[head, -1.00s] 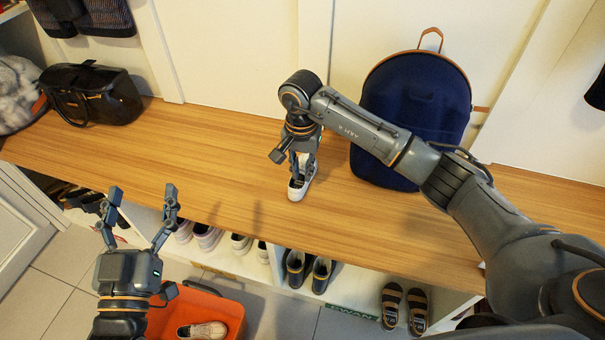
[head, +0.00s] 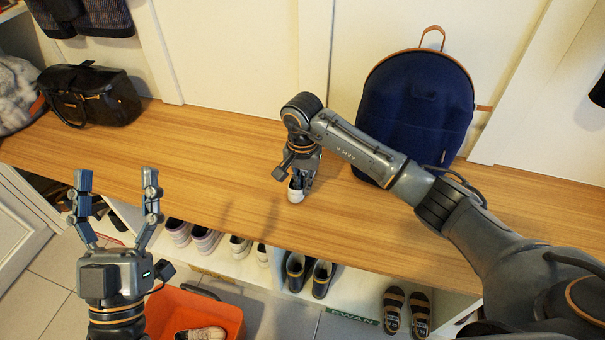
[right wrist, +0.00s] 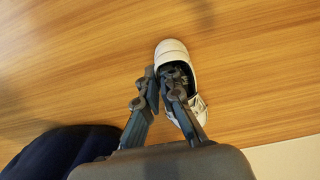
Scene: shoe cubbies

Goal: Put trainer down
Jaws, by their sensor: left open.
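A white trainer (head: 296,192) is at the wooden bench top (head: 220,160), under my right gripper (head: 302,178). In the right wrist view the trainer (right wrist: 173,52) shows its rounded white toe and dark opening. One finger of the right gripper (right wrist: 158,80) is inside the opening and the other is against the outside, with the shoe's side wall between them. The sole looks on or very close to the wood; I cannot tell which. My left gripper (head: 117,188) is open and empty, in front of the bench at the left.
A navy backpack (head: 415,110) stands on the bench right of the trainer, and a black handbag (head: 92,97) at the left. Cubbies below hold several shoes. An orange crate (head: 225,312) with a shoe (head: 203,333) is on the floor. The bench between handbag and trainer is clear.

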